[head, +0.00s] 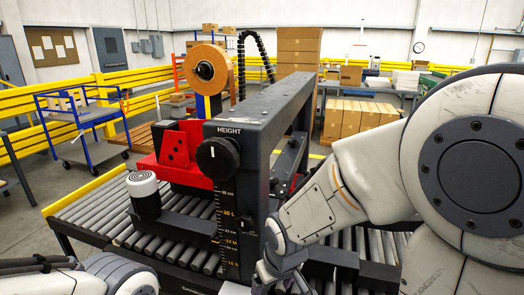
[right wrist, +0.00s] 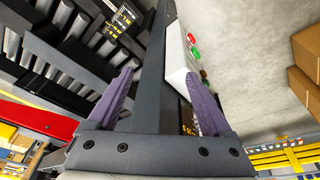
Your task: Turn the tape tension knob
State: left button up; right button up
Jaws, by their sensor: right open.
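The tape roll (head: 214,84) stands upright on top of the carton machine in the head view. The tape tension knob (head: 205,70), black and round, sits at the roll's centre. My right gripper is open in the right wrist view (right wrist: 160,75), its two purple fingers apart with nothing held. A dark grey bar shows behind the gap between them. My left gripper is not in view.
A black HEIGHT knob (head: 218,160) and scale sit on the machine's grey upright (head: 255,165). A black post with a white ribbed top (head: 143,186) stands left of it. Grey rollers (head: 90,215) run below. A white box with red and green buttons (right wrist: 178,48) is near the right finger.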

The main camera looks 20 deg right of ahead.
jog(key=w+d+r+m+t+p, duration=0.1)
jog(key=w+d+r+p, duration=0.3)
jog(key=d+r+p, duration=0.4)
jog(key=n+t+y, duration=0.6)
jog(key=t+y, duration=0.4)
jog(key=t, duration=0.1)
send_near(278, 182)
jog(key=p+x, duration=0.3)
jog(key=x, duration=0.6)
jog(key=shift+w+a+r, duration=0.1)
jog(key=shift+a+r, duration=0.05)
jog(key=shift+a, duration=0.05)
jog(key=shift+w+a+p, duration=0.3)
jog(key=shift+w, duration=0.2)
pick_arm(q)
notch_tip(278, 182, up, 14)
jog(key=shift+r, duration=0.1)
pick_arm(e)
grip_shut()
